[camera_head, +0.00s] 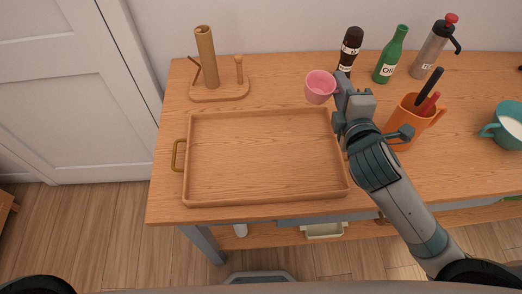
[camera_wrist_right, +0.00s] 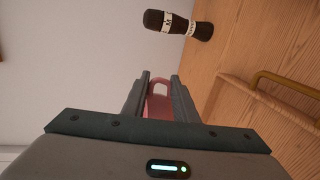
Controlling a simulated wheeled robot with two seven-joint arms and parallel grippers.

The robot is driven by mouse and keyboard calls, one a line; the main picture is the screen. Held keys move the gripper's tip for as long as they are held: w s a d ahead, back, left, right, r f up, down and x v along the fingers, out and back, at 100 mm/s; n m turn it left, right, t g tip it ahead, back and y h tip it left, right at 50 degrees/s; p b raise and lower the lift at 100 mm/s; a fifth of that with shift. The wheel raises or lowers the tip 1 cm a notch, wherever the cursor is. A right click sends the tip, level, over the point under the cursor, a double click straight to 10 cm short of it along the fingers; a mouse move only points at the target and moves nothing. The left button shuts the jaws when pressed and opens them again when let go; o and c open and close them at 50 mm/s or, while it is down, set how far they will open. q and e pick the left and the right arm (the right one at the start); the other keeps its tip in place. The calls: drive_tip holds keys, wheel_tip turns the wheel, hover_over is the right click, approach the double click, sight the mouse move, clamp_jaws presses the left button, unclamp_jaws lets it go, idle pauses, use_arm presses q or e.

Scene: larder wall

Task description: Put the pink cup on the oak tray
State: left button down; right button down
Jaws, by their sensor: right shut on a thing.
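The pink cup (camera_head: 320,88) is held by my right gripper (camera_head: 338,90), and its open mouth faces up in the head view. In the right wrist view the cup (camera_wrist_right: 158,108) shows between the two fingers of my right gripper (camera_wrist_right: 160,88), which is shut on it. The oak tray (camera_head: 262,199) lies on the table, empty, with a brass handle (camera_head: 178,155) on its left side. The cup appears just beyond the tray's back right corner; I cannot tell its exact height. My left gripper is not in view.
An orange utensil pot (camera_head: 407,115) is beside my right arm; a teal mug (camera_head: 506,130) stands farther right.

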drive_tip(key=shift+w+d+r+p, duration=0.2)
drive_tip(key=shift+w+r+p, duration=0.15)
drive_tip(key=shift+p, duration=0.3)
drive_tip(key=d+f+m+g+h+p, duration=0.2)
drive_tip(key=d+m+h+p, duration=0.2)
drive_tip(key=d+p, duration=0.5)
drive_tip(key=h+p, duration=0.2)
drive_tip(key=p, duration=0.3)
drive_tip(key=shift+d, duration=0.25)
drive_tip(key=shift+s+f, duration=0.1)
drive_tip(key=shift+f, duration=0.05)
